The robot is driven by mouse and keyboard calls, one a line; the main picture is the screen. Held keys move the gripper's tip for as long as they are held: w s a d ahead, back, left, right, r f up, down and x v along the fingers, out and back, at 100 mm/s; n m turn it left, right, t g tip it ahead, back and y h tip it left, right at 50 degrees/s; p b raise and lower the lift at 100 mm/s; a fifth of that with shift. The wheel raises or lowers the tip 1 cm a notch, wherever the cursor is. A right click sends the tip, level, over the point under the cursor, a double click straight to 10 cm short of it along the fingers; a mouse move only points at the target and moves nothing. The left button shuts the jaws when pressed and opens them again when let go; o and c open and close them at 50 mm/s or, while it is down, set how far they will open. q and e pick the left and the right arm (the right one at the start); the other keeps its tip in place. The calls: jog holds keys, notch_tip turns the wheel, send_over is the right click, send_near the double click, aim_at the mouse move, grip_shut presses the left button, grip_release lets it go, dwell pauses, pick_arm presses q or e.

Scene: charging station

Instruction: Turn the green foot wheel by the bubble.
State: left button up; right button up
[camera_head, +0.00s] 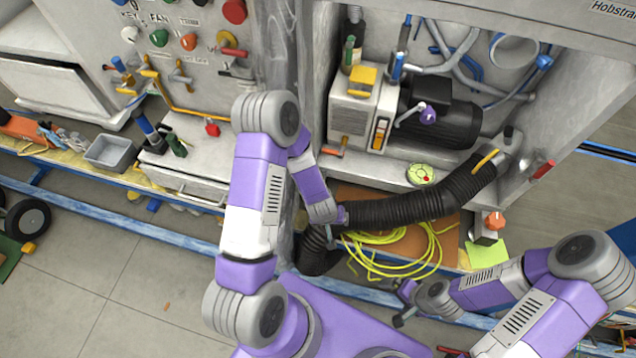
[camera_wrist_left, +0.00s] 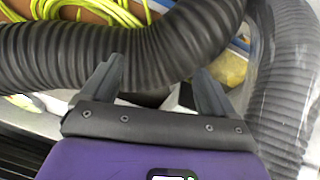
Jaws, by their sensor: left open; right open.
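A small round yellow-green wheel-like piece (camera_head: 421,174) with a red spot lies on the grey ledge below the motor in the head view. I cannot tell whether it is the foot wheel or the bubble. My left gripper (camera_wrist_left: 158,68) is open and empty, with the thick black hose (camera_wrist_left: 150,55) just beyond its fingers; I cannot tell if they touch. In the head view its arm ends left of the round piece, by the hose (camera_head: 400,207). My right gripper (camera_head: 403,304) is open and empty, low and to the right, in front of the blue rail.
A black motor (camera_head: 450,120) with a purple-knobbed lever stands behind the ledge. Yellow cable (camera_head: 385,262) lies coiled below the hose. An orange knob (camera_head: 493,221) on a grey block stands at right. A control panel is at upper left.

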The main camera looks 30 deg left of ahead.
pick_arm(q)
jog(key=w+a+r+n+y+b, duration=0.1)
jog(key=w+a+r+n+y, duration=0.35)
jog(key=w+a+r, duration=0.45)
jog(key=shift+n+h, duration=0.25)
jog(key=shift+n, duration=0.2)
jog(key=b+x, duration=0.4)
jog(key=x, duration=0.5)
jog(key=shift+a, duration=0.25)
